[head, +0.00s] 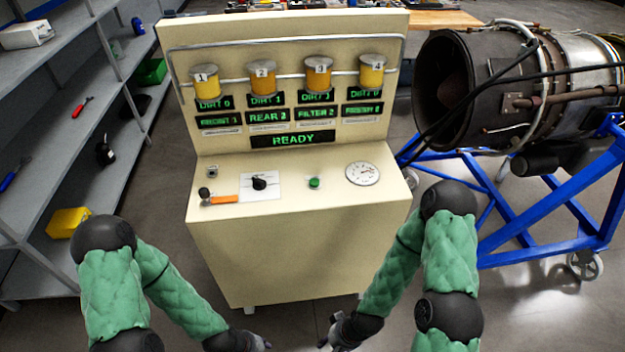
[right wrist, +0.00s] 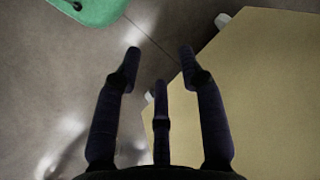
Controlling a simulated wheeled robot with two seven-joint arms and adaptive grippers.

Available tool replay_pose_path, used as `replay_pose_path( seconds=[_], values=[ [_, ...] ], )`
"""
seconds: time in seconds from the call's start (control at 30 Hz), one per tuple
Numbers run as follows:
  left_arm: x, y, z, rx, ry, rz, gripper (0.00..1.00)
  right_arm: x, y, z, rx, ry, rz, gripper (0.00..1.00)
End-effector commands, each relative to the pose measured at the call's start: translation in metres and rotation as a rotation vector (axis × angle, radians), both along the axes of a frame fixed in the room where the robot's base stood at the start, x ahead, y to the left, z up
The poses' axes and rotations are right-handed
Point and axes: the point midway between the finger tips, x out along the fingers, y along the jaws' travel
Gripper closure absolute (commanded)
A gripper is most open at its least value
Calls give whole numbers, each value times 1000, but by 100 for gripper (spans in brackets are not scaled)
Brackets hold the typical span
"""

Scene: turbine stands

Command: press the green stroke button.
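My right gripper (head: 328,335) is also low in front of the console, well below the button. In the right wrist view its dark fingers (right wrist: 160,70) are spread apart with nothing between them.
An orange-handled lever (head: 224,199) lies at the desk's left. Several numbered yellow cylinders (head: 262,78) and green displays (head: 293,140) line the upright panel. Grey shelving (head: 60,130) stands left, and a turbine (head: 520,90) on a blue stand (head: 560,205) stands right.

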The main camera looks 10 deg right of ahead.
Motion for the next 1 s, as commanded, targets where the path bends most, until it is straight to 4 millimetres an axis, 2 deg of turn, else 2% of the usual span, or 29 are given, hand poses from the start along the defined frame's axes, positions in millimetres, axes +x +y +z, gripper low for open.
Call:
replay_pose_path(
  seconds=[0.33,0.47,0.5,1.0],
  values=[
    [0,0,0,0,0,0,60,0,0,0,0,0,0,60],
    [0,0,0,0,0,0,60,0,0,0,0,0,0,97],
    [0,0,0,0,0,0,60,0,0,0,0,0,0,100],
    [0,0,0,0,0,0,60,0,0,0,0,0,0,100]
  ],
)
